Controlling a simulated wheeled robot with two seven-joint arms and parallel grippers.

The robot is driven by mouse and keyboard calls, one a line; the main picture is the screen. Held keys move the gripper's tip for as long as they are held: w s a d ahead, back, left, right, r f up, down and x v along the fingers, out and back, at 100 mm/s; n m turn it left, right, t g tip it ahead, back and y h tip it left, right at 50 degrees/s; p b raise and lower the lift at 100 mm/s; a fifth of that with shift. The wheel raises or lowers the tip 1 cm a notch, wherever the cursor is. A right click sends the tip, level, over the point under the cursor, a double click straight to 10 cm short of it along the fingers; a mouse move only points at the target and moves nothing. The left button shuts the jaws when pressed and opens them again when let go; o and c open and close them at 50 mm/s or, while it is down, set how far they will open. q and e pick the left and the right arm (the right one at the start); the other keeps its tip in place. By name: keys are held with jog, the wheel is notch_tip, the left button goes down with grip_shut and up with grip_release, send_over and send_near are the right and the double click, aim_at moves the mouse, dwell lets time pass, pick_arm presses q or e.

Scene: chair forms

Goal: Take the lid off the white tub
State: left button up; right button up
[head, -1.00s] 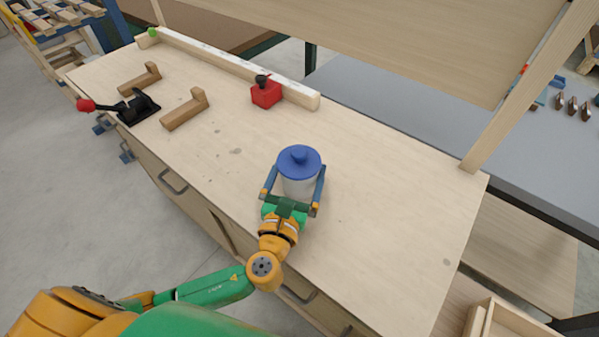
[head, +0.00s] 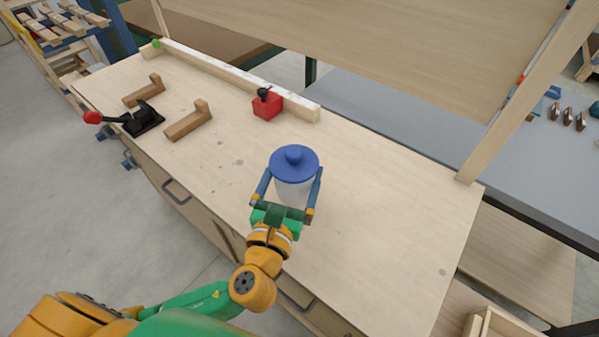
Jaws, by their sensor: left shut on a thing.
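The white tub (head: 291,192) is upright near the front middle of the wooden workbench, with its blue lid (head: 306,167) on top. The lid has a round blue knob (head: 293,154) at its centre. My left gripper (head: 291,186) comes from the front and is shut on the tub's white body, one blue finger on each side, just below the lid. The lower part of the tub is hidden behind the gripper's palm, so I cannot tell for sure whether its base touches the bench. My right gripper is not in view.
On the workbench (head: 370,230) a red block with a black knob (head: 267,106) stands behind the tub. Two L-shaped wooden pieces (head: 187,123) and a black clamp with a red handle (head: 142,119) are at left. The bench right of the tub is clear.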

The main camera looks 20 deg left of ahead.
pick_arm(q)
jog(key=s+r, duration=0.2)
jog(key=s+r+p, duration=0.1)
jog(key=s+r, duration=0.1)
jog(key=s, duration=0.1)
jog(key=shift+s+a+r, duration=0.1)
jog(key=shift+r, duration=0.05)
jog(key=p, duration=0.5)
send_near(290, 161)
jog(key=shift+a+r, duration=0.45)
jog(key=shift+r, duration=0.2)
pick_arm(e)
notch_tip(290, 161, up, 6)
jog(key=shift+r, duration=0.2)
pick_arm(q)
jog(key=shift+w, duration=0.25)
jog(key=o, duration=0.6)
grip_shut()
jog(key=shift+w+a+r+n+g+y, duration=0.35)
jog(key=shift+n+y, duration=0.5)
jog(key=shift+y, duration=0.45)
jog(key=shift+w+a+r+n+g+y, duration=0.15)
jog(key=shift+w+a+n+g+y, duration=0.2)
jog(key=shift+n+y, duration=0.7)
jog(key=shift+w+a+r+n+g+y, duration=0.25)
jog(key=shift+a+n+g+y, duration=0.3)
jog(key=shift+y, duration=1)
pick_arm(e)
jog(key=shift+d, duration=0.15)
